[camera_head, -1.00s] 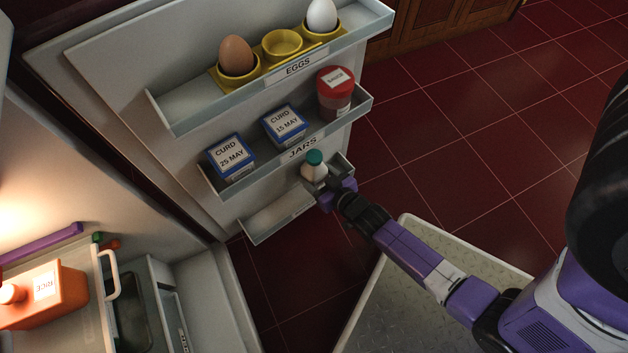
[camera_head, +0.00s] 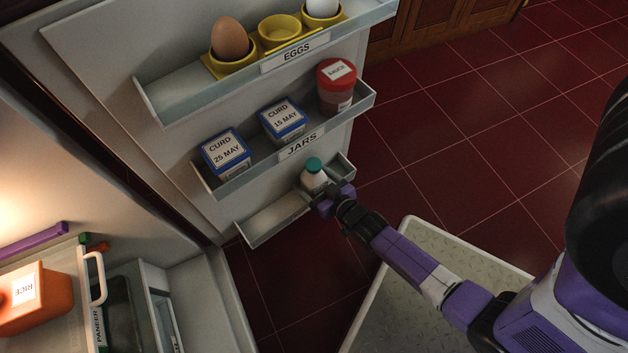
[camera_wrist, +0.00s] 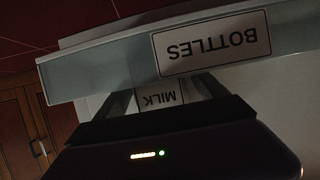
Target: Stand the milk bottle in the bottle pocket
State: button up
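The white milk bottle (camera_head: 313,180) with a green cap is at the right end of the bottle pocket (camera_head: 262,226), the lowest door shelf. It looks roughly upright. Its MILK label (camera_wrist: 160,96) shows upside down between my fingers in the wrist view. The pocket's front wall, with its BOTTLES label (camera_wrist: 212,44), hides the lower part of the bottle. I cannot tell whether its base touches the pocket floor. My gripper (camera_head: 320,190) reaches in from the right, just above the front wall, with its fingers closed around the bottle.
Above is the JARS shelf (camera_head: 301,145) with two curd boxes (camera_head: 226,152) (camera_head: 283,121) and a red-lidded sauce jar (camera_head: 337,88). Higher is the EGGS shelf (camera_head: 294,53). The left part of the bottle pocket is empty. An orange RICE container (camera_head: 38,298) is inside the fridge.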

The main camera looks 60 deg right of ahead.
jog(key=shift+s+r, duration=0.15)
jog(key=shift+r, duration=0.1)
jog(key=p+v, duration=0.5)
jog(key=v, duration=0.7)
jog(key=s+a+r+n+y, duration=0.1)
jog(key=a+r, duration=0.4)
jog(key=r, duration=0.5)
jog(key=s+a+r+n+t+y, duration=0.1)
jog(key=s+a+r, duration=0.3)
jog(key=r, duration=0.6)
jog(key=s+a+r+n+t+y, duration=0.1)
jog(key=a+r, duration=0.4)
jog(key=r, duration=0.5)
jog(key=shift+s+a+r+n+y, duration=0.3)
jog(key=shift+s+n+y, duration=0.4)
jog(key=shift+s+y, duration=0.3)
